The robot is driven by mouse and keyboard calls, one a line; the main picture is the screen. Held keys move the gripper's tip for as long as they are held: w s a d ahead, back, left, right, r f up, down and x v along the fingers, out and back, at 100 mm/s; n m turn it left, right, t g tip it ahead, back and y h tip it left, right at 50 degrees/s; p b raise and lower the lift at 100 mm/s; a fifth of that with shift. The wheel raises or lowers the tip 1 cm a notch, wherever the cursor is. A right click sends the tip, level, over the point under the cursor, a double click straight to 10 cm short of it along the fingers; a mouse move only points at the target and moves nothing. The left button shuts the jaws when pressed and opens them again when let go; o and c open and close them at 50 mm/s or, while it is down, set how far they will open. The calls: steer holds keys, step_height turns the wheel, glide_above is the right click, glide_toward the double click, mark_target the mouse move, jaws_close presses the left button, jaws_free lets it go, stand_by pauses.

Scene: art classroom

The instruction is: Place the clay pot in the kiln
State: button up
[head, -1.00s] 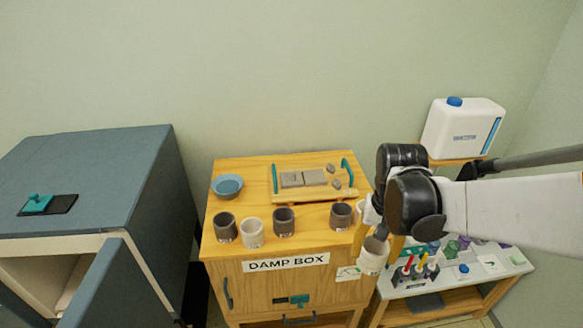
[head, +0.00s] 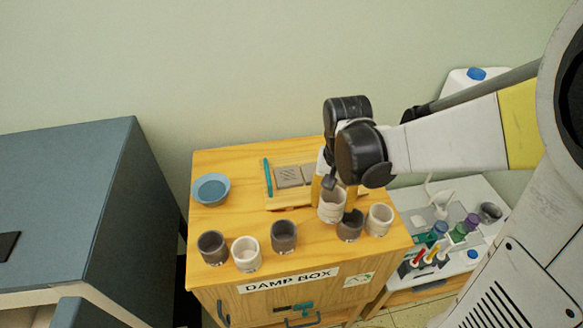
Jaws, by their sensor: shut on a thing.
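My gripper (head: 333,190) is shut on a light clay pot (head: 332,208) and holds it upright over the right part of the damp box top (head: 318,255). Several other pots stand along the front edge of the top: a dark one (head: 212,247), a pale one (head: 246,253), a dark one (head: 284,236) and a pale one (head: 380,220). The blue-grey cabinet (head: 60,200) at the left appears to be the kiln. Its interior is out of view.
A blue bowl (head: 210,189) and a wooden board (head: 288,205) with grey clay slabs lie at the back of the damp box. A side table (head: 460,195) at the right holds tools and coloured bottles. A dark gap separates the cabinet from the damp box.

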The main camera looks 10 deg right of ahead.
steer(key=a+f, duration=0.1)
steer(key=w+a+f, duration=0.1)
steer(key=a, duration=0.1)
steer(key=w+a+f, duration=0.1)
steer(key=a, duration=0.1)
steer(key=shift+w+f+b, duration=0.2)
steer(key=shift+b, duration=0.15)
steer(key=shift+f+b, duration=0.5)
steer(key=shift+f, duration=1.5)
steer(key=shift+f, duration=0.1)
steer(key=o, duration=1.3)
